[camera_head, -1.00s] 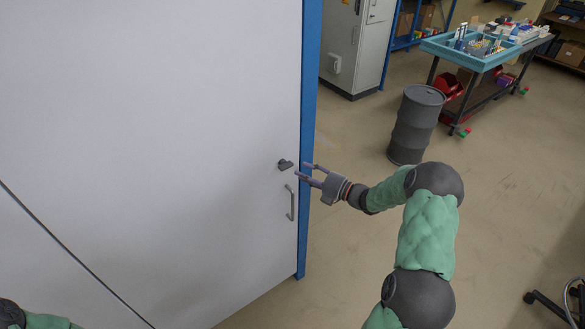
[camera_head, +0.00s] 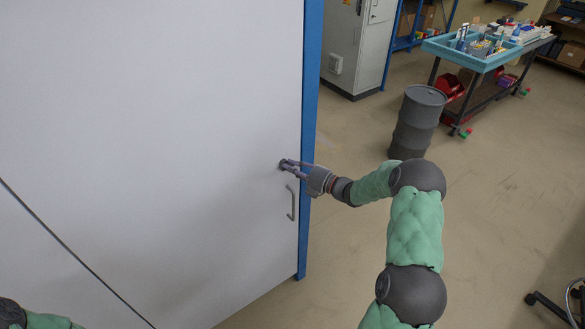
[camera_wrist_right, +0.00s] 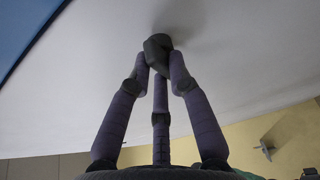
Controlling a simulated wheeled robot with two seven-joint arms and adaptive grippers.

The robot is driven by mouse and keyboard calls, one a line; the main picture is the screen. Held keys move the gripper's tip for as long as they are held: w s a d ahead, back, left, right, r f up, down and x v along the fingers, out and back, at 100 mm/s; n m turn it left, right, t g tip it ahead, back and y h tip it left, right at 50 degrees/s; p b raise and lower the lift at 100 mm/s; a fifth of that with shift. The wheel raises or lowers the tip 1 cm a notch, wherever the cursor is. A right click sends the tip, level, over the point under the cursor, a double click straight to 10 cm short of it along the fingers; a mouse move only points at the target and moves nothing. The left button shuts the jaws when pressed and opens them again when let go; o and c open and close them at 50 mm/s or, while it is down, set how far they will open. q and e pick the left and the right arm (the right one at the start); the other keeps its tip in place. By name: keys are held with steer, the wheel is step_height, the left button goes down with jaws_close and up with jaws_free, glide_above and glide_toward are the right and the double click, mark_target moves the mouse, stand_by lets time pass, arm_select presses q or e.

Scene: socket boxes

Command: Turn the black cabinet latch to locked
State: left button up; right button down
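The black cabinet latch (camera_wrist_right: 158,45) is a small dark knob on the white cabinet door (camera_head: 150,120), near its right edge. In the head view it is mostly hidden behind my right gripper (camera_head: 287,164). In the wrist view the three fingers of my right gripper (camera_wrist_right: 159,66) converge around the latch, with their tips against its sides. The gripper looks shut on it. The exact angle of the latch is hard to tell. My left gripper is out of view; only part of my left arm shows at the bottom left.
A grey door handle (camera_head: 291,203) sits just below the latch. A blue frame post (camera_head: 309,130) runs along the door's right edge. A grey drum (camera_head: 417,122) and a cart with a blue tray (camera_head: 470,60) stand on the right. Open floor lies between.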

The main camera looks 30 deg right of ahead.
steer(key=shift+a+f+m+t+h+b, duration=0.2)
steer(key=shift+m+t+h+b, duration=0.85)
steer(key=shift+m+b, duration=1.85)
steer(key=shift+d+f+m+t+h+b, duration=0.2)
steer(key=shift+m+t+h+b, duration=0.9)
steer(key=shift+m, duration=3.4)
steer(key=shift+a+f+m+t+h+b, duration=0.25)
steer(key=shift+m+t+h+b, duration=0.75)
steer(key=shift+m+b, duration=1.9)
steer(key=shift+m+p, duration=0.75)
steer(key=shift+m, duration=0.35)
steer(key=c, duration=1.1)
jaws_free()
steer(key=shift+c, duration=0.2)
steer(key=shift+s, duration=0.15)
